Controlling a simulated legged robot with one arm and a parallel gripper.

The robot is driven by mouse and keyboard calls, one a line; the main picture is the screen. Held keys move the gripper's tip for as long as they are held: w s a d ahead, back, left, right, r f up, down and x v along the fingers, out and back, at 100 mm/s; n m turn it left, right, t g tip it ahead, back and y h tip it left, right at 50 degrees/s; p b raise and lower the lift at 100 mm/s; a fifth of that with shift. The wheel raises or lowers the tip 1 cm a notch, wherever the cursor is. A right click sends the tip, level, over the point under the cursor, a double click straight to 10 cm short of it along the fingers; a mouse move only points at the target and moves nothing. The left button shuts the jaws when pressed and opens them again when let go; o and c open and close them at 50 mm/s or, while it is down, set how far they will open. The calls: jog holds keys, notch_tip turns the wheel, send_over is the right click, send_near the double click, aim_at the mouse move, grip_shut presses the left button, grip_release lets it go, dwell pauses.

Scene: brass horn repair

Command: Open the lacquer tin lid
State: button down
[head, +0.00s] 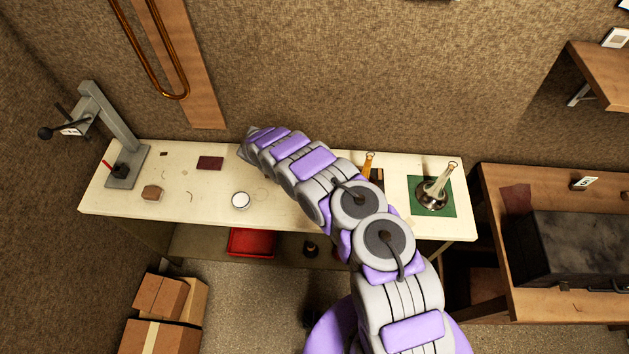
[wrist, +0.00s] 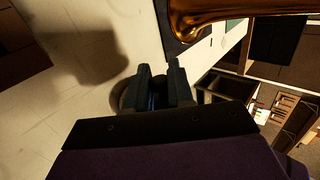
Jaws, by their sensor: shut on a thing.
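My gripper (wrist: 158,72) has its two dark fingers close together in the wrist view, with a narrow gap. A round, dull grey-brown thing (wrist: 121,97), which looks like the lacquer tin lid, shows at the left edge of the fingers; most of it is hidden behind them. I cannot tell from this view whether it is on or off its tin. In the head view my arm reaches up and left over the bench and hides the fingers. A small round tin-like thing (head: 240,200) with a white top stands on the bench left of my arm.
The pale bench (head: 200,205) has a press stand (head: 123,165) at left and a dark red pad (head: 209,163). At right a metal bell-shaped piece (head: 433,195) is on a green mat (head: 447,208). A brass bell (wrist: 205,22) is near the fingers. A red tray (head: 251,243) sits below.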

jog(key=c, duration=1.1)
grip_release()
jog(key=shift+f, duration=0.1)
jog(key=shift+b+v, duration=1.35)
jog(key=shift+v, duration=7.35)
jog(key=shift+w, duration=0.1)
